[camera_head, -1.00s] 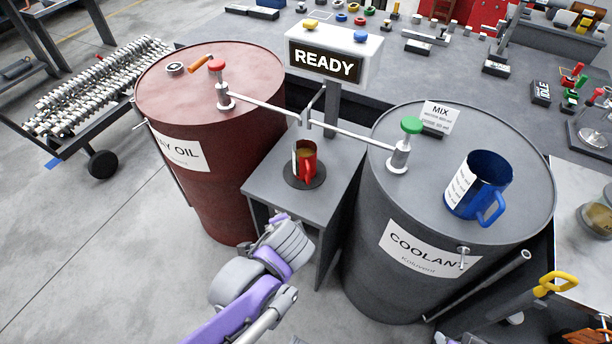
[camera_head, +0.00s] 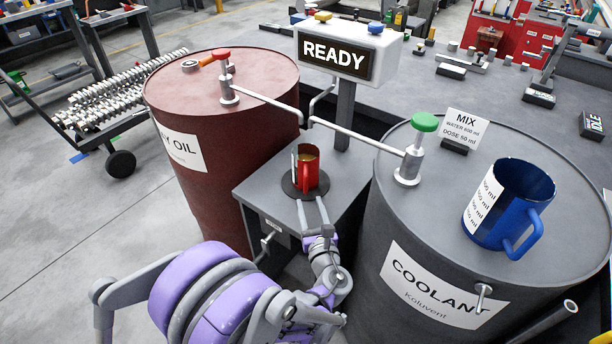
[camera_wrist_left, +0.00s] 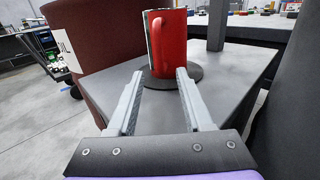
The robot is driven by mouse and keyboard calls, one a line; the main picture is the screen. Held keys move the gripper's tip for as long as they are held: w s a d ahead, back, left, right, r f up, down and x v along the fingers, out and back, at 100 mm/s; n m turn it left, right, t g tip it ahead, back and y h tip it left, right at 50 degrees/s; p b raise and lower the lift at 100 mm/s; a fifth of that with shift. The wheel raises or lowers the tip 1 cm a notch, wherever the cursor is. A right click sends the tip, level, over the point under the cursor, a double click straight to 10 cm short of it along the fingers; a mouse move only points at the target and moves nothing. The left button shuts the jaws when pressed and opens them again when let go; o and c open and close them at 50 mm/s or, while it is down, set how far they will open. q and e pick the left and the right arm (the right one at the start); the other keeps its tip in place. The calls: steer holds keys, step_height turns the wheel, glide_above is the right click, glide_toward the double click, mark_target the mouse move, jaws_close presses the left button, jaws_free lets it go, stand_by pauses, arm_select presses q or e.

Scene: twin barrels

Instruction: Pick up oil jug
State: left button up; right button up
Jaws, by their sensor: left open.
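The oil jug is the red jug (camera_head: 309,172), upright on a dark round pad (camera_head: 290,187) on the grey stand between the two barrels. Brownish liquid shows inside it, a white scale strip is on its left side, and its handle faces me. My left gripper (camera_head: 311,207) is open just in front of the jug, low at its base. In the left wrist view the jug (camera_wrist_left: 168,45) stands straight ahead, beyond and between the two spread fingers (camera_wrist_left: 160,92), with nothing held. My right gripper is in neither view.
The dark red oil barrel (camera_head: 215,190) stands left and the grey coolant barrel (camera_head: 385,260) right. A blue jug (camera_head: 515,205) sits on the grey barrel. Thin spouts (camera_head: 350,133) meet above the red jug. A READY sign (camera_head: 335,55) stands behind. Open floor lies left.

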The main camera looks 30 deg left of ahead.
mark_target(306, 192)
arm_select(q)
steer(key=shift+b+x, duration=0.35)
steer(key=shift+x, duration=2.75)
jaws_close()
